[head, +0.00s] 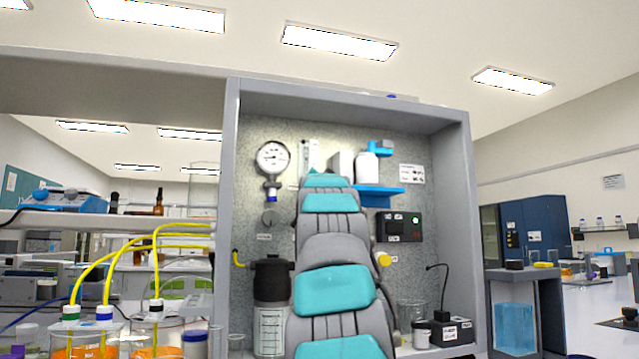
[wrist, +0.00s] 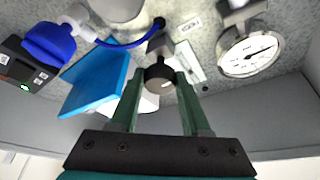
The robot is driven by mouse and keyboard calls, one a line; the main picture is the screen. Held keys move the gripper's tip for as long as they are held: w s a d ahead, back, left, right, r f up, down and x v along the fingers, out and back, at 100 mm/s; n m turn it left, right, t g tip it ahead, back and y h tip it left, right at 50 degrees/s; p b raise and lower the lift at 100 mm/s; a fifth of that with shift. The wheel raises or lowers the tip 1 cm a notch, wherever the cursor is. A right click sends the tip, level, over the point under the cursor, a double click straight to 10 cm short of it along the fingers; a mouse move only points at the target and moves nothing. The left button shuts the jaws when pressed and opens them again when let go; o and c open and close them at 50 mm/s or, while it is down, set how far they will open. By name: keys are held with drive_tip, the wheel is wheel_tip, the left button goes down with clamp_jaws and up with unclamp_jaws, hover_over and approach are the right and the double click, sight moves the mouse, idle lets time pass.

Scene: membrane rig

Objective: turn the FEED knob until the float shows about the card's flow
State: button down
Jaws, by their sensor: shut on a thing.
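In the wrist view a dark round knob (wrist: 158,78) with a pale mark on its face sits on a grey block at the panel. My gripper (wrist: 159,88) has its two green fingers on either side of the knob, shut on it. A pale flow tube (wrist: 190,62) stands partly hidden behind the knob; its top also shows in the head view (head: 309,152). The float cannot be made out. A white card (head: 411,174) with small print hangs on the panel at right; its text is unreadable. In the head view my arm hides the knob and gripper.
A round pressure gauge (head: 272,158) is beside the flow tube, and also close in the wrist view (wrist: 243,52). A blue shelf (head: 380,194), a white bottle (head: 367,168) and a black box with a green light (head: 399,227) are at right. A black-capped vessel (head: 271,290) stands lower left.

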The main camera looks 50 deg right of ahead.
drive_tip(key=shift+f, duration=0.15)
drive_tip(key=shift+c, duration=1.8)
unclamp_jaws()
drive_tip(key=b+v, duration=0.2)
drive_tip(key=v, duration=0.5)
drive_tip(key=shift+s+a, duration=0.25)
drive_tip(key=shift+a, duration=0.05)
idle(0.3)
